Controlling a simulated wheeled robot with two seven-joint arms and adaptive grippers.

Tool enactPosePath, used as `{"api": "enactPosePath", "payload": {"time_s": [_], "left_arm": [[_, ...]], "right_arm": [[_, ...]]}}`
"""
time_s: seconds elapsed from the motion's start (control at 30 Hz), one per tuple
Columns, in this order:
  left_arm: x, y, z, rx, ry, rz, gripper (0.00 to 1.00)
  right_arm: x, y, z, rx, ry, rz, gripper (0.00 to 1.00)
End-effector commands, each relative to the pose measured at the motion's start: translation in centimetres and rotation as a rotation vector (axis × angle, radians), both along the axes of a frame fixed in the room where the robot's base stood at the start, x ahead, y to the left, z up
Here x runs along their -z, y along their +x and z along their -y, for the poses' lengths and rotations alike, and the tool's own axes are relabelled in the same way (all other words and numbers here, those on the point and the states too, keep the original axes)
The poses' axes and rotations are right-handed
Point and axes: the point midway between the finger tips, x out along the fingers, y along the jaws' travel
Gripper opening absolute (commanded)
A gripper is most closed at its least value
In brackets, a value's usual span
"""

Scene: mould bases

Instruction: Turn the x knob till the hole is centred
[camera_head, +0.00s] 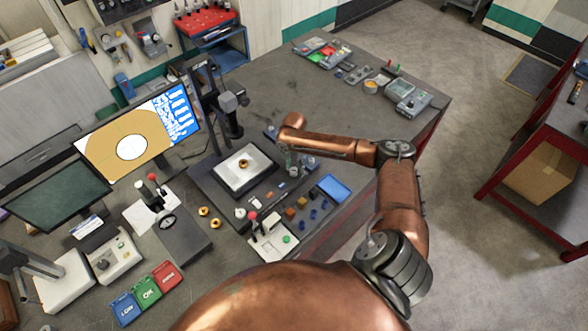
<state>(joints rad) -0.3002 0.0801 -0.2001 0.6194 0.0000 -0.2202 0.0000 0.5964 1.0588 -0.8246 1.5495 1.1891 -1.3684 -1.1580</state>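The monitor (99,142) shows a tan field with a white round hole (131,147) and thin crosshair lines. The hole looks slightly right of and below the field's middle, though the lines are faint. A brass ring (243,163) lies on the pale stage plate (232,179), beside the black scope column (211,95). My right arm reaches in from the right, and my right gripper (291,164) points down at the stage's right side. It is small and partly hidden by the wrist, so its opening and any contact with the x knob cannot be made out. My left gripper is out of view.
Red, green and blue bins (148,291) stand at the front left. Two loose brass rings (209,217) lie left of the stage. Small blocks and a blue tray (334,188) lie to its right.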

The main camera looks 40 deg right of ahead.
Motion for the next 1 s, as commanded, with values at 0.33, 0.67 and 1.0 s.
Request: {"api": "enactPosePath", "payload": {"time_s": [0.33, 0.67, 1.0], "left_arm": [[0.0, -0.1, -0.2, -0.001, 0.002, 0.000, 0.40], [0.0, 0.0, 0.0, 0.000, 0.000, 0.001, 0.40], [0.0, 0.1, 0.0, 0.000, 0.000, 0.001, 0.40]], "right_arm": [[-0.2, 0.0, 0.1, 0.001, -0.001, 0.001, 0.46], [-5.2, 0.1, 0.1, 0.000, -0.002, 0.003, 0.46], [-11.0, 0.1, 0.1, 0.000, -0.001, 0.002, 0.46]]}}
